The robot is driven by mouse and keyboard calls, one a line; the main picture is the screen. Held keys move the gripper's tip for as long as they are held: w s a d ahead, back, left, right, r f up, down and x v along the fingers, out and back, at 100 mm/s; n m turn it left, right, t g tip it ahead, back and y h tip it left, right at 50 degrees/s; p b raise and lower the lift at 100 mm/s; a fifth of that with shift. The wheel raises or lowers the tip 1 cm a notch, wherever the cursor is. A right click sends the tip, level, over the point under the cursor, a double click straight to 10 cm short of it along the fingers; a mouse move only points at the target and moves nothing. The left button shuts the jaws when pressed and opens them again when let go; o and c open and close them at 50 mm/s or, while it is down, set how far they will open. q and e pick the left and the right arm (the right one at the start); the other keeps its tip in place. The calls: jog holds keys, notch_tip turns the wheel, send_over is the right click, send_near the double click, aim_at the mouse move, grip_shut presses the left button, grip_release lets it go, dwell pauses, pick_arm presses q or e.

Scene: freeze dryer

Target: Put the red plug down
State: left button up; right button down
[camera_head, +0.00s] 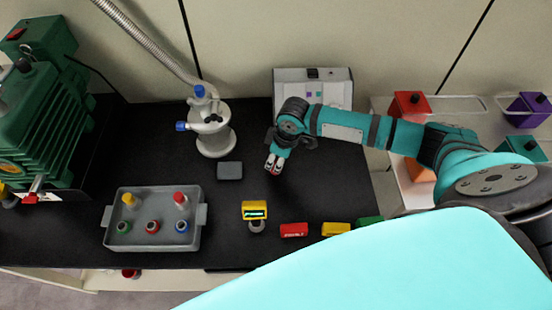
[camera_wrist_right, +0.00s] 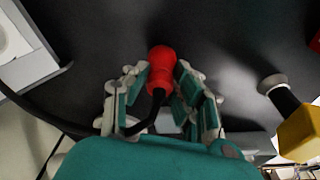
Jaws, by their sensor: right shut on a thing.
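The red plug (camera_wrist_right: 162,68) is between the two fingers of my right gripper (camera_wrist_right: 160,88) in the right wrist view, with a black cord trailing from its lower end. My right gripper (camera_head: 274,160) is shut on it. In the head view the gripper is over the black bench top (camera_head: 315,190), in front of the white box, and the plug shows only as small red spots, mostly hidden. I cannot tell whether the plug touches the bench. My left gripper is not in view.
A grey tray (camera_head: 154,247) with several coloured-cap vials stands at left. A small yellow-topped item (camera_head: 254,211), a red block (camera_head: 294,230) and a yellow block (camera_head: 336,229) line the front. A grey block (camera_head: 230,170), white flask (camera_head: 213,135) and white box (camera_head: 331,90) stand nearby.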

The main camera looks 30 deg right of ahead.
jog(key=shift+f, duration=0.25)
jog(key=c, duration=1.1)
grip_release()
jog(key=shift+o, duration=0.2)
notch_tip(320, 180, up, 12)
jog(key=s+d+b, duration=0.1)
jog(key=shift+s+d, duration=0.35)
